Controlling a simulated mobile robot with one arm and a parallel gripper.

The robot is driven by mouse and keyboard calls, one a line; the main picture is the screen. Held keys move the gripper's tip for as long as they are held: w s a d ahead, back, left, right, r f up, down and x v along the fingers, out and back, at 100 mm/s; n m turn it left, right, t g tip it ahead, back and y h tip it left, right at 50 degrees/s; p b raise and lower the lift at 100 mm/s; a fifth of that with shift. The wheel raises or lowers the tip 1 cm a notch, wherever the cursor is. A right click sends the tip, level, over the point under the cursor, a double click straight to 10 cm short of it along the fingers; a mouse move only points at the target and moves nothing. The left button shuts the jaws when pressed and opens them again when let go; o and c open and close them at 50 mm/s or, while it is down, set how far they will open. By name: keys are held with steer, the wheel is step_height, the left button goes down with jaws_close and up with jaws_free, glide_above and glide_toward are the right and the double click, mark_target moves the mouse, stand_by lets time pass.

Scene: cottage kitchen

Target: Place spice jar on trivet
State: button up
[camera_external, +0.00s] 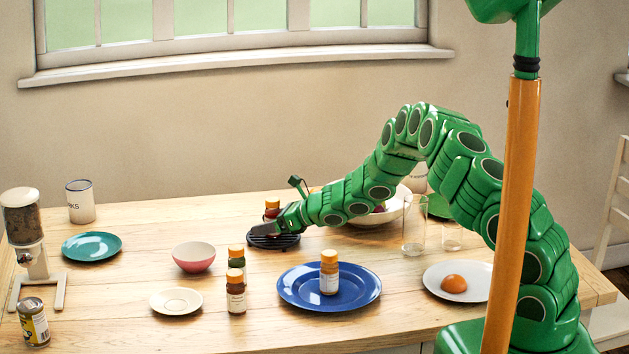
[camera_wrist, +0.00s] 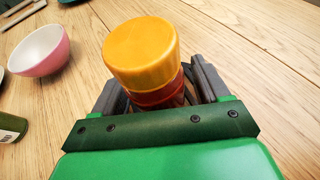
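A spice jar with an orange cap and reddish contents (camera_external: 272,207) is at the round black wire trivet (camera_external: 262,241) on the table. In the external view its lower part is hidden by my gripper, so I cannot tell whether it rests on the trivet or is just above it. My gripper (camera_external: 284,222) is low over the trivet with its fingers on both sides of the jar. In the wrist view the jar's cap (camera_wrist: 141,52) stands up between the two dark fingers (camera_wrist: 157,88); whether they press on the jar is not clear.
A blue plate (camera_external: 300,299) holds another orange-capped jar (camera_external: 329,275). Two more jars (camera_external: 236,295) stand left of it. A pink bowl (camera_external: 194,259) and a cream saucer (camera_external: 176,301) are further left. A large bowl (camera_external: 393,212) and glasses (camera_external: 414,234) are right of the trivet.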

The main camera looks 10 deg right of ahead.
steer(key=shift+r, duration=0.15)
steer(key=shift+v, duration=6)
